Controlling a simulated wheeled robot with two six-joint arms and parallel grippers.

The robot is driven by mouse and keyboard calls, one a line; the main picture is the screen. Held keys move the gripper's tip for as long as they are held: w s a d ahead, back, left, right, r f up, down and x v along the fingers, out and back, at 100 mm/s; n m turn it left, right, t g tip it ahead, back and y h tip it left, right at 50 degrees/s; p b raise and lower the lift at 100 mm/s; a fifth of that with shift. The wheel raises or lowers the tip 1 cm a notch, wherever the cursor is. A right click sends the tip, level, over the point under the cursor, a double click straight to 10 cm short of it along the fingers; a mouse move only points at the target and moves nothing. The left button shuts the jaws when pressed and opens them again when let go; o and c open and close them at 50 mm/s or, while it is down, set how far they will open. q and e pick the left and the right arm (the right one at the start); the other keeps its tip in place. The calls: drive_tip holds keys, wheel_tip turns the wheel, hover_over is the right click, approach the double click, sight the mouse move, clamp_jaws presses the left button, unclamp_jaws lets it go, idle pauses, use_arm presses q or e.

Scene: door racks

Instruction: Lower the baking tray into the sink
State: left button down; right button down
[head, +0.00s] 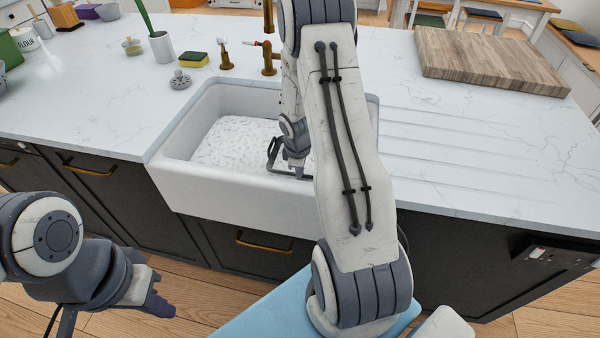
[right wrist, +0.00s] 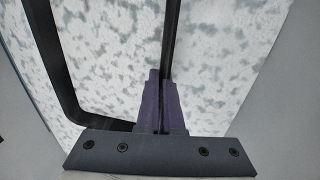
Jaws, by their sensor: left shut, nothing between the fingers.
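My right gripper (head: 297,172) reaches down into the sink. In the right wrist view its fingers (right wrist: 161,80) are closed around a thin dark bar, seemingly the tray's handle. My right arm hides the sink's right part. My left gripper (head: 165,306) is shut and empty, low in front of the cabinets.
A brass tap (head: 268,58) stands behind the sink. A sponge (head: 194,60) and a white cup with a green-handled tool (head: 161,48) are at the back left. A wooden board (head: 490,62) lies at the back right. The grooved counter right of the sink is clear.

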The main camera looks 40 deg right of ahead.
drive_tip(key=shift+f+b, duration=2.1)
drive_tip(key=shift+f, duration=0.45)
drive_tip(key=c, duration=1)
unclamp_jaws()
drive_tip(key=shift+s+a, duration=0.1)
drive_tip(key=shift+s+a+r+b, duration=0.45)
drive_tip(key=shift+s+a, duration=0.1)
drive_tip(key=shift+a, duration=0.1)
wheel_tip(320, 180, up, 22)
drive_tip(key=p, duration=2.1)
drive_tip(key=shift+p, duration=0.4)
